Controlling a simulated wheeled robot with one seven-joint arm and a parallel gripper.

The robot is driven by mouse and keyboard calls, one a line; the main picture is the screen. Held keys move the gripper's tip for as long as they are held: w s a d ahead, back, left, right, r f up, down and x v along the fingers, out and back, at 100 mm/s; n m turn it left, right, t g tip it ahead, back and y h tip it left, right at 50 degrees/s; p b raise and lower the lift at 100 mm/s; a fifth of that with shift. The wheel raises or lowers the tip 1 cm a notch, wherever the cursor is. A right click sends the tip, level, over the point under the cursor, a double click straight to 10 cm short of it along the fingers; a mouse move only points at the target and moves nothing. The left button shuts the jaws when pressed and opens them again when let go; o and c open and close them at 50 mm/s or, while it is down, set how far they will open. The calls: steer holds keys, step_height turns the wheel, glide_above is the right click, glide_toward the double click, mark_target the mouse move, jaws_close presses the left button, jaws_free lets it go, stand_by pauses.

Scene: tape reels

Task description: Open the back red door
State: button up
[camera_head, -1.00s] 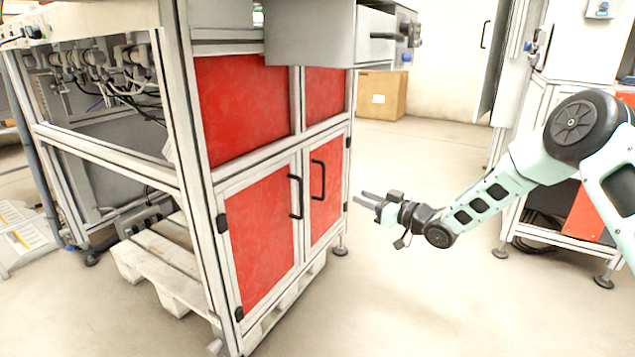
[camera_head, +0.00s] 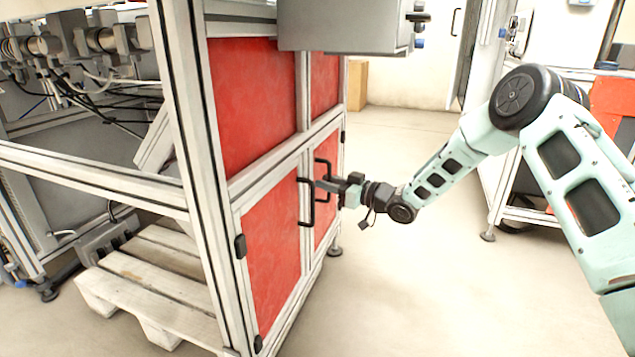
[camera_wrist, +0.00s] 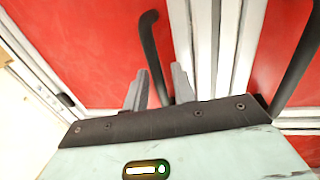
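The back red door (camera_head: 322,228) is shut, at the far end of the cabinet's front, with a black bar handle (camera_head: 329,170). The front red door (camera_head: 272,240) beside it is shut too and has its own black handle (camera_head: 312,208). My gripper (camera_head: 326,185) is at the back door's handle. In the wrist view my gripper (camera_wrist: 159,73) is open. The back door's handle (camera_wrist: 151,45) runs down between its two grey fingers, its lower part hidden by the gripper body. I cannot tell whether either finger touches it. The front door's handle (camera_wrist: 298,62) is to the right.
Fixed red panels (camera_head: 252,100) sit above the doors, with a grey box (camera_head: 340,25) jutting out over them. A wooden pallet (camera_head: 150,280) lies under the frame at left. The floor (camera_head: 430,290) right of the cabinet is clear. Another machine frame (camera_head: 510,190) stands at right.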

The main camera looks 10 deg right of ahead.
jaws_close()
steer(key=shift+d, duration=0.1)
